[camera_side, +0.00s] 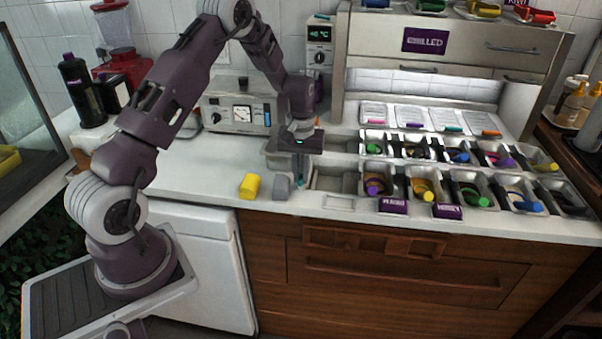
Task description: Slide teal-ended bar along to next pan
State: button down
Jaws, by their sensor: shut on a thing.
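My gripper (300,172) points down over the left end of the pan rows, at the counter's front half. It is shut on a narrow upright grey piece whose lower tip shows teal; I take this to be the teal-ended bar (300,183). The bar is small here, and the fingers hide most of it. An empty steel pan (334,179) lies just right of the gripper. Filled pans continue to the right, the nearest front one (372,172) holding a purple-ended scoop. I cannot tell whether the bar touches a pan rim.
A yellow block (250,186) and a grey block (281,187) stand left of the gripper near the counter's front edge. Purple labels (393,206) stand along the front. A steel shelf unit (455,45) rises behind the pans. A control box (238,113) stands behind left.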

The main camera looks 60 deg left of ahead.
dwell(0.3)
jog(key=w+d, duration=1)
jog(key=shift+w, duration=0.1)
jog(key=c, duration=1.8)
grip_release()
jog(key=shift+o, duration=0.2)
notch_tip(320, 180, up, 7)
jog(key=shift+r, duration=0.1)
